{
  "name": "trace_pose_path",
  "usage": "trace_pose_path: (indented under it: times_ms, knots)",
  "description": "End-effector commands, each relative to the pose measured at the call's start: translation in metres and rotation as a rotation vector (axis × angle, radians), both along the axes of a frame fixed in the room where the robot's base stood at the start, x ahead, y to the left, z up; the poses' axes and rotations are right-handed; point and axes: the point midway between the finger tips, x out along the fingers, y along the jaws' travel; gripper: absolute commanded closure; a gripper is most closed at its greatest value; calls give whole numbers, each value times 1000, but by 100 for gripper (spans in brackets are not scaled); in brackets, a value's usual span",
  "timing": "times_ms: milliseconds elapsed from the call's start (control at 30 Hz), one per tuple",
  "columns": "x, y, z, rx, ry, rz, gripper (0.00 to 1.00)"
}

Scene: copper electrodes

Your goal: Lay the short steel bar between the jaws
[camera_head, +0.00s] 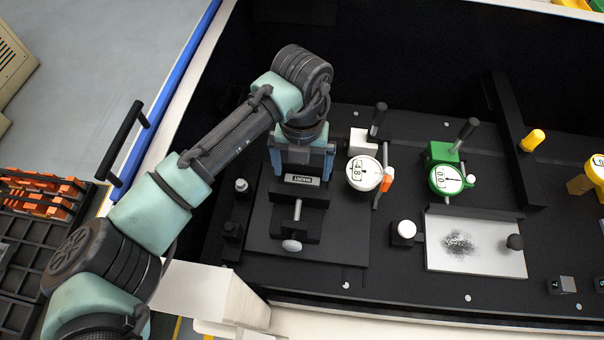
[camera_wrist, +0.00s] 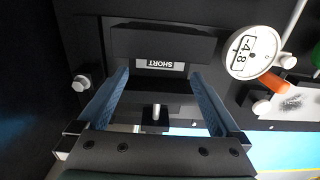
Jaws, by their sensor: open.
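A dark block labelled SHORT (camera_head: 301,181) lies under my gripper (camera_head: 302,168), at the clamp (camera_head: 297,225) with a screw and round knob. I cannot tell whether this block is the short steel bar or part of the clamp's jaws. In the wrist view, the labelled block (camera_wrist: 162,44) appears ahead of my gripper (camera_wrist: 158,80), whose two blue fingers are open and apart, with nothing seen gripped. Whether the fingertips reach beside the block is unclear. No separate bare steel bar is identifiable, and the gap between the jaws is mostly hidden.
Right of the clamp stands a white dial gauge (camera_head: 364,173) reading about -4.8, with an orange tab. Further right are a green dial gauge (camera_head: 446,179) and a light plate with dark powder (camera_head: 475,245). A post (camera_head: 241,186) stands close on the left.

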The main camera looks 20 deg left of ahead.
Motion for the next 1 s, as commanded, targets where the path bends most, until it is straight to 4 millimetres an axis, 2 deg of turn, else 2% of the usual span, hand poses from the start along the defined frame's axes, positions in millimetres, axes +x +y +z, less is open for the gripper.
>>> trace_pose_path:
  times_ms: [200, 400, 600, 1000]
  knots:
    - [1, 0, 47, 2, -4, -3, 0]
    - [0, 0, 75, 1, -1, -1, 0]
    - [0, 0, 84, 1, 0, -1, 0]
    - [0, 0, 84, 0, 0, 0, 0]
